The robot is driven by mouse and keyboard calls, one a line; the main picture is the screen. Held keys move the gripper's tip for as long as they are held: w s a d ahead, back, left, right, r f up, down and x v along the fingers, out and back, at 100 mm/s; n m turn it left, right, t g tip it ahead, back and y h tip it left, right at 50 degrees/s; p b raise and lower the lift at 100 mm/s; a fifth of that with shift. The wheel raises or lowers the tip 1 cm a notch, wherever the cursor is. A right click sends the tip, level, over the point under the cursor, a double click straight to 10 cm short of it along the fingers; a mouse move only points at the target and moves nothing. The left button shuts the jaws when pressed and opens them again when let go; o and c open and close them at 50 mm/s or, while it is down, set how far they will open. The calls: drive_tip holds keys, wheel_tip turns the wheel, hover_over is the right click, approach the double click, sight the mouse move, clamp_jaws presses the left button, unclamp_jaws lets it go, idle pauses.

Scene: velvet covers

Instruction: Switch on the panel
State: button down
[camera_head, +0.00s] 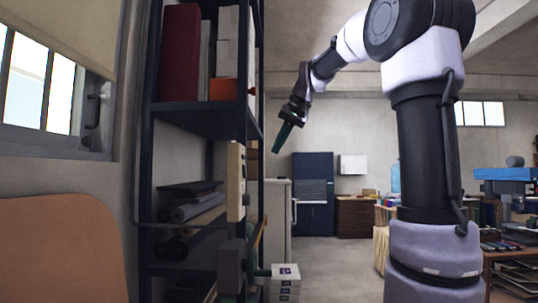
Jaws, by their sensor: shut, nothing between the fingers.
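A narrow cream panel (235,183) stands upright at the front edge of the dark metal shelf, left of the picture's middle. Its face is seen at a steep angle, and small fittings show along its right side. I cannot make out a switch position. My gripper (281,142) hangs at the end of my raised arm, to the right of the panel and a little higher than it. Its dark green fingers point down and left. They are shut and empty, and they appear apart from the panel.
The shelf (200,118) holds a red binder (180,52), an orange box (223,89) and dark rolls (195,208). A grey box (232,266) is below the panel. A white box (285,273) stands low beside the shelf. Open floor (340,262) lies beyond.

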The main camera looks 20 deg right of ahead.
sight(245, 171)
drive_tip(key=w+a+f, duration=0.5)
drive_tip(key=a+f, duration=0.1)
drive_tip(key=f, duration=0.1)
drive_tip(key=shift+w+a+f, duration=0.15)
drive_tip(key=shift+a+f, duration=0.1)
drive_tip(key=shift+w+a+f, duration=0.1)
drive_tip(key=shift+a, duration=0.15)
drive_tip(key=shift+r, duration=0.2)
drive_tip(key=shift+r, duration=0.65)
